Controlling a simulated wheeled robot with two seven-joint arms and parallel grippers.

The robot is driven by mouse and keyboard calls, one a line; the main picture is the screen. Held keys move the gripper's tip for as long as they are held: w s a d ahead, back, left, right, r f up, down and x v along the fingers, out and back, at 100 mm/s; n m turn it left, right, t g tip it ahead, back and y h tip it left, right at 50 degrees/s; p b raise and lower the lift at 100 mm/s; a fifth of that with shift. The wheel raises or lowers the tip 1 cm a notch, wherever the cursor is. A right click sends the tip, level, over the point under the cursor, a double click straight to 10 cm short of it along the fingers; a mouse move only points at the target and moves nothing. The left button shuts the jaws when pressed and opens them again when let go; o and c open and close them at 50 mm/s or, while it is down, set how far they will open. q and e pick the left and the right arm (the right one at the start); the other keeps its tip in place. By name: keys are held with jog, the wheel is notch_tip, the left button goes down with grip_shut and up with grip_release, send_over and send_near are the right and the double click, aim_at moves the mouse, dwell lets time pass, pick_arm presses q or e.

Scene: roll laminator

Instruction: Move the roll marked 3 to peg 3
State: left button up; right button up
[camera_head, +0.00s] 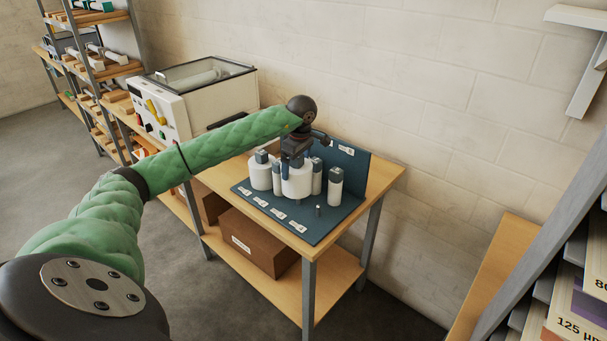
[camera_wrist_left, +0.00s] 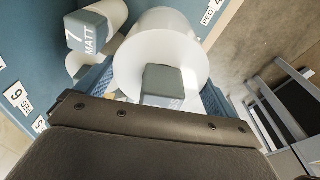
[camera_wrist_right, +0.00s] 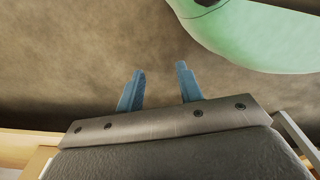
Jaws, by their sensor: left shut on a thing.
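My left gripper (camera_head: 294,163) is shut on a large white roll (camera_head: 297,184) with a grey block on its end. The left wrist view shows this roll (camera_wrist_left: 150,28) between the blue fingers (camera_wrist_left: 165,100). I cannot read its mark, nor tell whether it is clear of the board. The blue peg board (camera_head: 317,231) holds several other white rolls with grey tops, close around the held one. One beside it reads "7 MATT" (camera_wrist_left: 88,30). A bare peg (camera_head: 318,211) stands near the front right. My right gripper (camera_wrist_right: 158,78) is open and empty, away from the board.
White peg labels (camera_head: 279,214) run along the board's front edge. A blue back panel (camera_head: 350,168) stands behind the rolls. The laminator (camera_head: 195,103) stands to the left. A cardboard box (camera_head: 262,243) is on the lower shelf. The bench's right end (camera_head: 384,183) is clear.

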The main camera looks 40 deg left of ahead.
pick_arm(q)
jog(key=shift+w+a+m, duration=0.2)
jog(key=shift+w+m, duration=0.1)
jog(key=shift+w+f+m, duration=0.1)
jog(key=shift+w+m, duration=0.1)
jog(key=shift+m, duration=0.3)
pick_arm(e)
jog(key=shift+w+a+f+t, duration=0.1)
jog(key=shift+w+f+t, duration=0.1)
jog(key=shift+w+t, duration=0.35)
pick_arm(q)
jog(key=shift+f, duration=0.1)
jog(key=shift+f+b, duration=0.75)
jog(key=shift+f, duration=2.2)
pick_arm(e)
jog(key=w, duration=0.2)
jog(key=shift+w+a+r, duration=0.3)
jog(key=shift+a+r, duration=0.05)
jog(key=shift+a, duration=0.05)
pick_arm(q)
jog(key=shift+f+b, duration=0.2)
jog(key=shift+b, duration=0.15)
pick_arm(e)
jog(key=shift+f, duration=0.2)
pick_arm(q)
jog(key=o, duration=1)
pick_arm(e)
jog(key=shift+w, duration=0.1)
